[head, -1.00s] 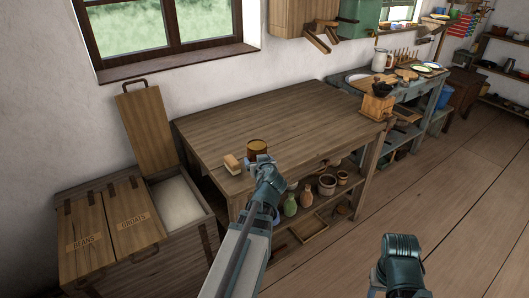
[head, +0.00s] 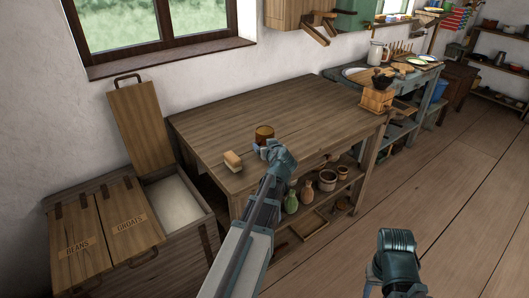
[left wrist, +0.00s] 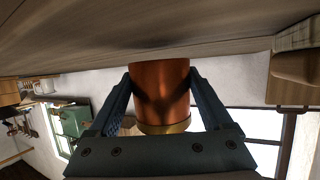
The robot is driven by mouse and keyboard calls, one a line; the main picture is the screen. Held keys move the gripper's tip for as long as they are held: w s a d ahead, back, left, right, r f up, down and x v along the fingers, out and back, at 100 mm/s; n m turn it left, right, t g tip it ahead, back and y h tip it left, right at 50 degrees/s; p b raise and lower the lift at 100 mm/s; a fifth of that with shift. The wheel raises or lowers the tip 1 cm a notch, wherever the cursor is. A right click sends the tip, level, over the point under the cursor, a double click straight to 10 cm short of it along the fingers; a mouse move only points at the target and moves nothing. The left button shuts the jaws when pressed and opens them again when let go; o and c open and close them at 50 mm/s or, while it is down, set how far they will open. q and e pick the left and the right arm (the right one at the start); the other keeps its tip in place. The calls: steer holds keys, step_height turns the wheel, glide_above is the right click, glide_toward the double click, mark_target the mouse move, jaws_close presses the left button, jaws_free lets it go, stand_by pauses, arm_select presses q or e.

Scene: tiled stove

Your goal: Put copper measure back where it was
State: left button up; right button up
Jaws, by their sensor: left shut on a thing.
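The copper measure (head: 264,133) is a small copper cylinder at the front edge area of the wooden table (head: 290,105). My left gripper (head: 265,151) is shut on it from the front. In the left wrist view the measure (left wrist: 160,95) sits upright between both fingers, with its brass rim towards the bottom of that turned-over picture. Its base is close to the tabletop; I cannot tell whether it touches. My right gripper (head: 388,275) hangs over the floor at the front; its fingers are hidden.
A small wooden block or brush (head: 232,160) lies on the table just left of the measure. A bin with an open lid (head: 140,125) stands left of the table. Bottles and jars (head: 291,200) stand on the shelf below.

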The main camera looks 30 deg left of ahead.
arm_select(q)
steer(key=shift+f+b, duration=0.35)
steer(key=shift+f, duration=0.6)
steer(key=shift+r, duration=0.2)
arm_select(e)
steer(key=shift+s+a+f, duration=0.1)
steer(key=shift+a+f, duration=0.2)
steer(key=shift+f, duration=0.5)
